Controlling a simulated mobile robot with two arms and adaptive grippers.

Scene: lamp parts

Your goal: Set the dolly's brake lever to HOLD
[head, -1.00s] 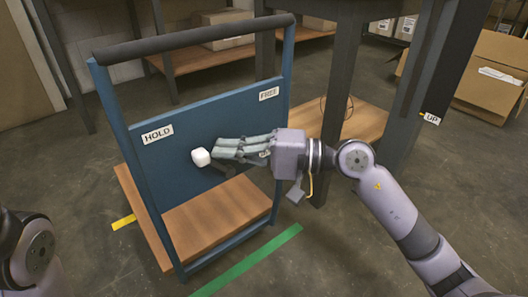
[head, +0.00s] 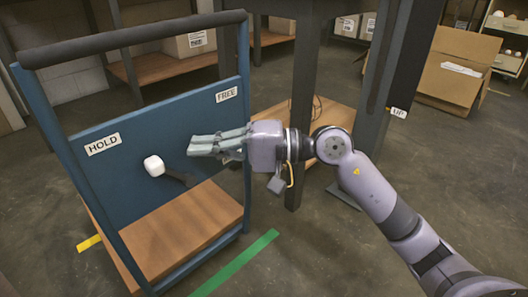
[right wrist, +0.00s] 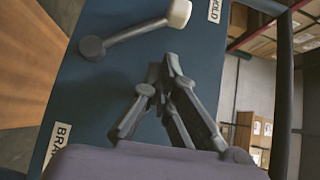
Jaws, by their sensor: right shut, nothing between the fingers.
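The blue dolly (head: 110,185) stands at the left in the head view. Its brake lever has a white knob (head: 154,166) and a dark arm (head: 178,177). In the right wrist view, the gripper's fingers (right wrist: 168,62) are in front of the panel, below the lever's knob (right wrist: 179,13). My left gripper is not in view.
The dolly's handle bar (head: 130,38) and side posts frame the panel, with a wooden deck (head: 185,235) below. A dark table leg (head: 303,110) stands behind my right arm. A green floor stripe (head: 235,263) lies in front. Open floor is at the lower right.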

